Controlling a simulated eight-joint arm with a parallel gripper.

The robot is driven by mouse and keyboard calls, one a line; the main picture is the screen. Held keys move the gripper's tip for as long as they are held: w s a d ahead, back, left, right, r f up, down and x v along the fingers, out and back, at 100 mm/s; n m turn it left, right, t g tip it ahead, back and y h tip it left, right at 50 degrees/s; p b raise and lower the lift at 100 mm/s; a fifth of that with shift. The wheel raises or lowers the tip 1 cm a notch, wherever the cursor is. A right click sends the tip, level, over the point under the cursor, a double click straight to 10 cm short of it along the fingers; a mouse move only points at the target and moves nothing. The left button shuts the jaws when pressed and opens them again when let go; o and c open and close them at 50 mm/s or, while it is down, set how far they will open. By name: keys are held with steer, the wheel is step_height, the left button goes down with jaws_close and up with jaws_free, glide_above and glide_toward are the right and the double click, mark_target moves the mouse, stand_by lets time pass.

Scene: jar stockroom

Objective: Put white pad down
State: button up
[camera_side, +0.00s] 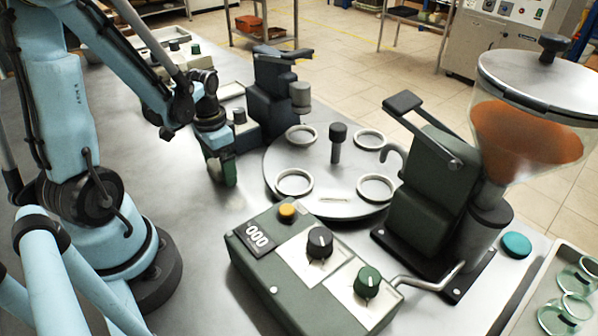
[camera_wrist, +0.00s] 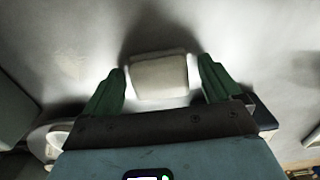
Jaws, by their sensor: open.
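The white pad (camera_wrist: 158,75) lies between the two green fingers of my gripper (camera_wrist: 163,84) in the wrist view. It looks like a pale block with rounded edges, and a narrow gap shows on each side of it. A dark shadow spreads on the grey surface beyond it. In the side view my gripper (camera_side: 222,172) points down low over the metal table, left of the round turntable. The pad cannot be made out there, as the fingers hide it.
The turntable (camera_side: 336,205) with several white rings stands right of my gripper. A green control box (camera_side: 262,285) is in front, and a filling machine with a hopper (camera_side: 530,130) is at right. Bare table (camera_side: 190,225) lies left of the turntable.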

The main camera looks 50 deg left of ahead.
step_height(320, 180, up, 12)
steer(key=w+d+r+t, duration=0.1)
steer(key=w+d+t, duration=0.1)
steer(key=d, duration=0.5)
steer(key=w+d+t, duration=0.2)
steer(key=d+t, duration=0.3)
steer(key=d, duration=0.2)
steer(key=shift+w+r, duration=0.3)
steer(key=shift+r, duration=0.05)
steer(key=shift+o, duration=0.4)
steer(key=shift+a, duration=0.15)
steer(key=s+a+f+g, duration=0.1)
steer(key=s+a+g, duration=0.1)
steer(key=a+g, duration=0.35)
steer(key=s+a+f+g, duration=0.1)
steer(key=s+a+g, duration=0.1)
steer(key=a, duration=0.7)
steer(key=shift+t, duration=0.25)
steer(key=f, duration=0.5)
steer(key=shift+d+f, duration=0.2)
steer(key=shift+s+d+f, duration=0.1)
steer(key=shift+s+f, duration=0.05)
steer(key=shift+f, duration=0.9)
steer(key=shift+s+d+f, duration=0.1)
steer(key=shift+f, duration=1.9)
